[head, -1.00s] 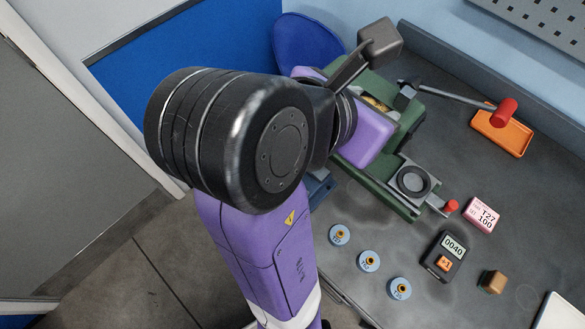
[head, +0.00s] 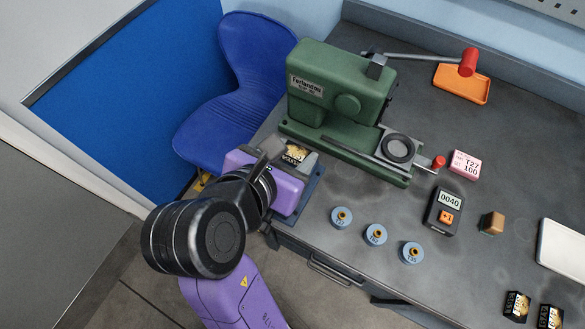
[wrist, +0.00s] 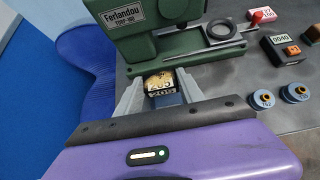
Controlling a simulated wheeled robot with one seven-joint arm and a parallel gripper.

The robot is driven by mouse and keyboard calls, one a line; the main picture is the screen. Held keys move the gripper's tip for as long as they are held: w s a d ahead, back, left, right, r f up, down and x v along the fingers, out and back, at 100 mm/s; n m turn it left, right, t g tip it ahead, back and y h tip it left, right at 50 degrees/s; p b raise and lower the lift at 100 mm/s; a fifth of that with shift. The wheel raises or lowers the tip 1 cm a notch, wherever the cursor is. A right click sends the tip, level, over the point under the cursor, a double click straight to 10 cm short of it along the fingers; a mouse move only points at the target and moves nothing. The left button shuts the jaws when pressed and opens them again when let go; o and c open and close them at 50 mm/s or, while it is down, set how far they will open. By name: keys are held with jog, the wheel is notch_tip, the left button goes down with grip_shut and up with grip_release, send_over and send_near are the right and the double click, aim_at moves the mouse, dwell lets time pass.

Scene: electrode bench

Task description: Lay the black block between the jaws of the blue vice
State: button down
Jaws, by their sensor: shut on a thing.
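The black block (head: 296,157) with a gold-and-white label is at the left front edge of the bench, beside the green machine's base. In the wrist view the block (wrist: 160,84) sits between the two grey fingers of my gripper (wrist: 160,78), which is shut on it. The blue vice (head: 314,194) is at the bench edge, largely hidden by my purple gripper body in the head view. A blue part of it (wrist: 168,100) shows just below the block in the wrist view. I cannot tell whether the block touches the vice; its jaws are hidden.
A green machine (head: 335,85) stands directly behind the block. Several blue spools (head: 375,234), a counter (head: 445,212), a pink box (head: 465,165) and a brown block (head: 492,223) stand to the right. Two more black blocks (head: 516,305) lie at lower right. A blue chair (head: 240,75) is left.

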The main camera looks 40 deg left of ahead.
jog(key=shift+f, duration=3.05)
jog(key=c, duration=0.7)
grip_release()
jog(key=shift+f, duration=0.2)
jog(key=shift+s+r, duration=0.15)
jog(key=shift+r, duration=0.15)
jog(key=v, duration=1.1)
jog(key=shift+s+d+r, duration=0.1)
jog(key=shift+s+r, duration=0.05)
jog(key=shift+r, duration=0.05)
